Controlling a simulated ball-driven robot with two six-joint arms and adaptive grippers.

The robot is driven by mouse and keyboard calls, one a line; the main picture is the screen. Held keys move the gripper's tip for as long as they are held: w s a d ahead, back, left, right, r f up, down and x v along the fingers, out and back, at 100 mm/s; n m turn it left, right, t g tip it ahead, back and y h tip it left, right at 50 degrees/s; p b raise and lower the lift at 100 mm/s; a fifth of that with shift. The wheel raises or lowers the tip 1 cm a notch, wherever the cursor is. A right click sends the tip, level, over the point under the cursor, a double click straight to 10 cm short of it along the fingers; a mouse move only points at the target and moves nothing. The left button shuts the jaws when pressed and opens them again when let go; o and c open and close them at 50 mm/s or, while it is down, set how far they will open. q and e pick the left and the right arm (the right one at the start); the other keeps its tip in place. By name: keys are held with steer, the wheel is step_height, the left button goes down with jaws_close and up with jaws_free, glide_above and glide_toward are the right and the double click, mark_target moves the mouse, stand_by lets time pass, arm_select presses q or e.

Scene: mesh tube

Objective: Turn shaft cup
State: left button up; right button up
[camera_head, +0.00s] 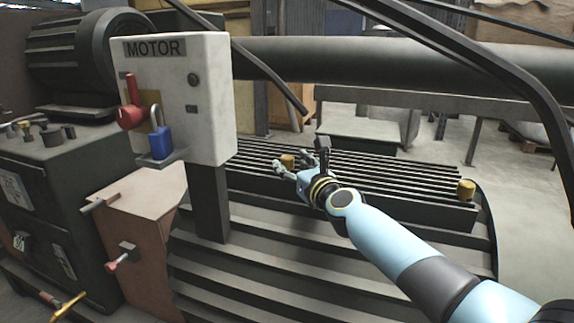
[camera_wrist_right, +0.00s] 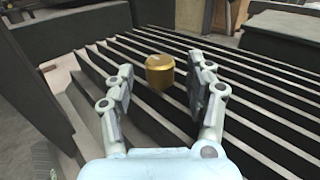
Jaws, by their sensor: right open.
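A small gold shaft cup (camera_head: 287,161) sits on the black slatted rack in the head view. In the right wrist view the gold cup (camera_wrist_right: 160,72) stands upright between the slats, ahead of the fingers and roughly centred between them. My right gripper (camera_head: 292,166) is open beside the cup, its fingers spread. In the right wrist view the gripper (camera_wrist_right: 163,90) shows a clear gap between both fingers and the cup. A second gold cup (camera_head: 466,190) sits at the right end of the rack. My left gripper is not in view.
A white motor box (camera_head: 205,110) with a red handle (camera_head: 130,116) and blue padlock (camera_head: 160,142) stands on a post left of the gripper. Black slats (camera_head: 400,175) surround the cup. A dark thick tube (camera_head: 400,62) runs behind. Open floor lies at the right.

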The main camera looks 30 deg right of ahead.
mark_target(290, 162)
steer(key=shift+w+d+b, duration=0.1)
steer(key=shift+w+b, duration=0.3)
steer(key=shift+w, duration=1.2)
steer(key=shift+c, duration=0.4)
jaws_close()
